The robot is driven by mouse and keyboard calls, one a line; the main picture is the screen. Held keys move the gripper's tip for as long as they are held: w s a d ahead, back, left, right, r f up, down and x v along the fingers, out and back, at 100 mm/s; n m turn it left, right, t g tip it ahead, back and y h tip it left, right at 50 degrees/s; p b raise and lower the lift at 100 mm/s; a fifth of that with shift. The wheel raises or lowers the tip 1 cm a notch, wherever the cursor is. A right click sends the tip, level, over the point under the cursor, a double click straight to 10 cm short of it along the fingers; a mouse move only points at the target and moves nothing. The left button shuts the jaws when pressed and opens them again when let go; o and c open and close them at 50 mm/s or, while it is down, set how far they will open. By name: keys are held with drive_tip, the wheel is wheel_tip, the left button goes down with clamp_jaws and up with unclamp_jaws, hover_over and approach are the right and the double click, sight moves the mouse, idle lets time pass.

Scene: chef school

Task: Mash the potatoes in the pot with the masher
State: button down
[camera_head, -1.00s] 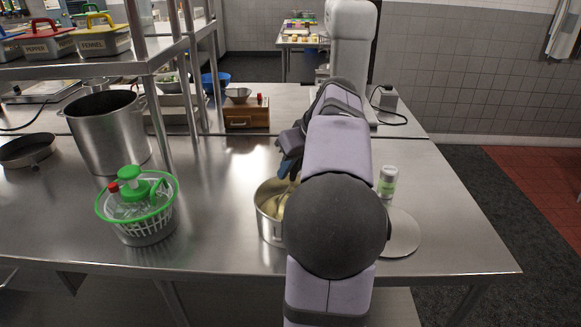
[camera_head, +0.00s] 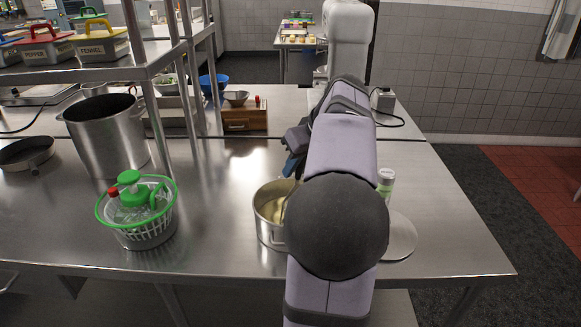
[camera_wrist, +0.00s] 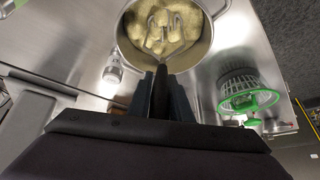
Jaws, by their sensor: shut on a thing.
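The pot (camera_head: 270,233) stands on the steel table, partly hidden by my arm in the head view. In the wrist view the pot (camera_wrist: 209,42) holds yellowish potatoes (camera_wrist: 183,18) with a lumpy, mashed-looking surface. The masher (camera_wrist: 158,38) has its wire head over or in the potatoes; I cannot tell how deep. My gripper (camera_wrist: 160,92) is shut on the masher's dark handle. In the head view my gripper (camera_head: 293,160) is above the pot, mostly hidden behind my arm.
A tall stockpot (camera_head: 107,140) and a pan (camera_head: 27,153) are farther left. A shaker (camera_head: 385,180) and a round lid (camera_head: 402,238) are at right. Table between basket and pot is clear.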

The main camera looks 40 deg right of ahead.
drive_tip(key=shift+s+d+r+p, duration=0.15)
drive_tip(key=shift+s+r+p, duration=0.1)
drive_tip(key=shift+r, duration=0.2)
drive_tip(key=shift+s+d+r+p, duration=0.15)
drive_tip(key=shift+s+r, duration=0.1)
drive_tip(key=shift+r, duration=0.2)
drive_tip(key=shift+f, duration=0.15)
drive_tip(key=shift+f+b, duration=1.85)
drive_tip(key=shift+f, duration=0.2)
drive_tip(key=w+r+p, duration=0.1)
drive_tip(key=p, duration=0.1)
drive_tip(key=w+r+p, duration=0.1)
drive_tip(key=r, duration=0.1)
drive_tip(key=w+r+p, duration=0.1)
drive_tip(key=p, duration=0.1)
drive_tip(key=shift+d+r+p, duration=0.2)
drive_tip(key=shift+d+p, duration=0.1)
drive_tip(key=shift+d, duration=0.05)
drive_tip(key=shift+f, duration=0.2)
